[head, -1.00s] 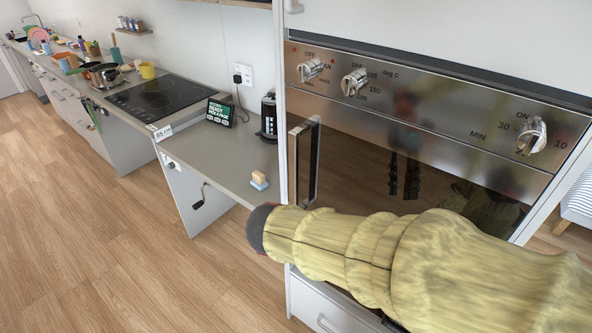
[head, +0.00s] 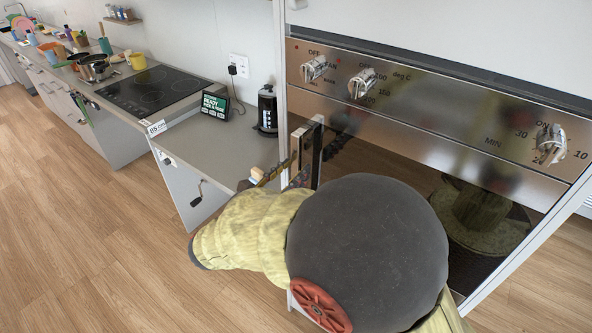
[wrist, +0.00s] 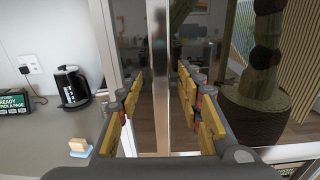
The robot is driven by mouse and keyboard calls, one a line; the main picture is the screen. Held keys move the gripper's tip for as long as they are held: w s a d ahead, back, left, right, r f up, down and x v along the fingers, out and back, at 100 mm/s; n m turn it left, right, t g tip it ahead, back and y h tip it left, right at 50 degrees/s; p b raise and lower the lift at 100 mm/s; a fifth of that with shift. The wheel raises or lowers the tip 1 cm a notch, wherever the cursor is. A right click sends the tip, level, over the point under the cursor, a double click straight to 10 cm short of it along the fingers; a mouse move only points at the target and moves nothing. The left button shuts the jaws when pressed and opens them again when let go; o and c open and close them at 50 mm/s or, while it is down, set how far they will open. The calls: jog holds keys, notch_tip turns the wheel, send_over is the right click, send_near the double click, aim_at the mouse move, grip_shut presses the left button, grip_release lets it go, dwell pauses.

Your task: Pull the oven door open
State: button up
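The oven door (head: 385,160) is a dark, reflective glass panel below the steel control panel. It appears shut. Its upright steel handle (head: 307,148) is at the door's left side. In the wrist view the handle (wrist: 159,60) runs down the middle of the picture. My gripper (wrist: 160,92) is open, with one yellow-padded finger on each side of the handle and gaps to both. In the head view my gripper (head: 288,170) is at the handle's lower part. My arm hides the lower door.
The oven's control panel has several knobs, one of them at the right (head: 550,143). The counter (head: 225,148) left of the oven carries a black kettle (head: 267,110), a small screen (head: 215,104) and a wood-and-blue block (wrist: 79,147). The wooden floor at the left is free.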

jog(key=shift+x, duration=0.85)
jog(key=c, duration=0.3)
grip_shut()
